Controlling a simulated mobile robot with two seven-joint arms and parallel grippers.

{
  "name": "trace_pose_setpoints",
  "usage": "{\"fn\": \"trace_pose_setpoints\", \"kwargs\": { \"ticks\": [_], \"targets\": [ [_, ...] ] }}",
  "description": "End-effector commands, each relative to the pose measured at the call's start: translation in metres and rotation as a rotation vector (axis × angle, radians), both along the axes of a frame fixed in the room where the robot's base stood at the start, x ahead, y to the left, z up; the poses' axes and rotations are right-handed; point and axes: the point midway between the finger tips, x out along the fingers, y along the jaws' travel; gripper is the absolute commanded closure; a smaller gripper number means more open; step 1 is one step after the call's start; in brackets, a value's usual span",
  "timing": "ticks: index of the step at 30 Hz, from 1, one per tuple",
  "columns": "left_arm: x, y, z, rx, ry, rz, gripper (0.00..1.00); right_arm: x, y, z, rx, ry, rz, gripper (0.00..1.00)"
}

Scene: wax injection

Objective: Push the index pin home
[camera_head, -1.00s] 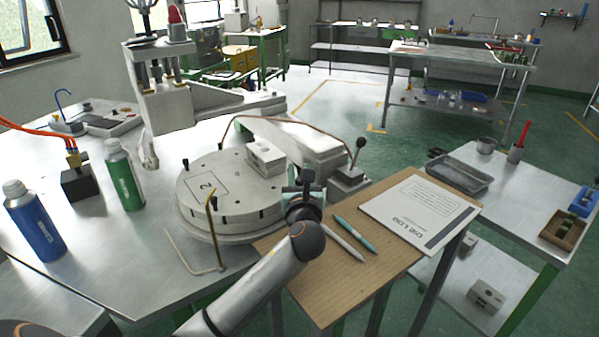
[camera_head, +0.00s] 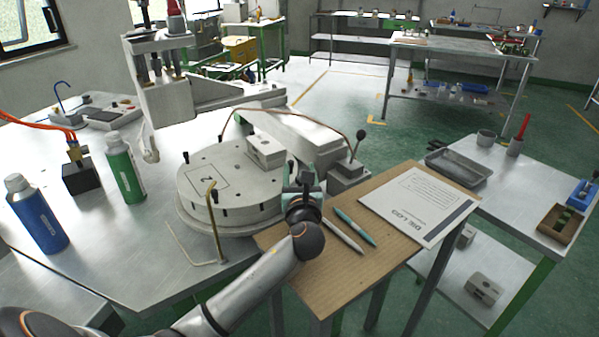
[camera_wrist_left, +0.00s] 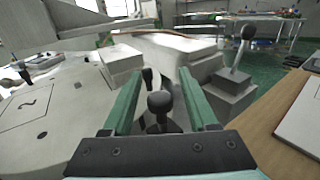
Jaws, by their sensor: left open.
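The round grey turntable (camera_head: 225,190), marked "2", stands on the steel bench, with small black pegs around its rim. My left gripper (camera_head: 304,180) is at its right edge, jaws open and apart. In the left wrist view, a black round-headed knob (camera_wrist_left: 160,102), which looks like the index pin, sits between the two green fingers (camera_wrist_left: 160,78); I see no finger touching it. A second small black peg (camera_wrist_left: 147,76) stands just beyond it. How deep the pin sits is hidden. My right gripper is not in view.
A black-ball lever (camera_head: 360,135) rises from a block right of the turntable. A wooden board (camera_head: 320,285) with two pens and a sheet (camera_head: 418,205) lies close to my gripper. A brass-coloured bent rod (camera_head: 214,220), a green bottle (camera_head: 124,170) and a blue bottle (camera_head: 36,215) stand left.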

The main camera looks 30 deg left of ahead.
Motion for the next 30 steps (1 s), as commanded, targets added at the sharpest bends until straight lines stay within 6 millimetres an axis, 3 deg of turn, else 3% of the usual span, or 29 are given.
{"fn": "trace_pose_setpoints", "kwargs": {
  "ticks": [5, 18, 24, 30],
  "targets": [
    [-0.011, -0.009, 0.000, -0.001, 0.001, -0.002, 0.41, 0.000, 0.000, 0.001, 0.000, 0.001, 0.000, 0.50],
    [-0.084, -0.061, -0.001, -0.003, 0.002, -0.001, 0.41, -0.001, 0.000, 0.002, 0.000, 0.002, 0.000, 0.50],
    [-0.099, -0.072, -0.001, -0.001, 0.002, 0.000, 0.41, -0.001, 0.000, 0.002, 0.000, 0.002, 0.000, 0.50],
    [-0.102, -0.074, 0.000, -0.001, 0.001, 0.001, 0.41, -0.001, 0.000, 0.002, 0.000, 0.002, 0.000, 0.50]
  ]
}}
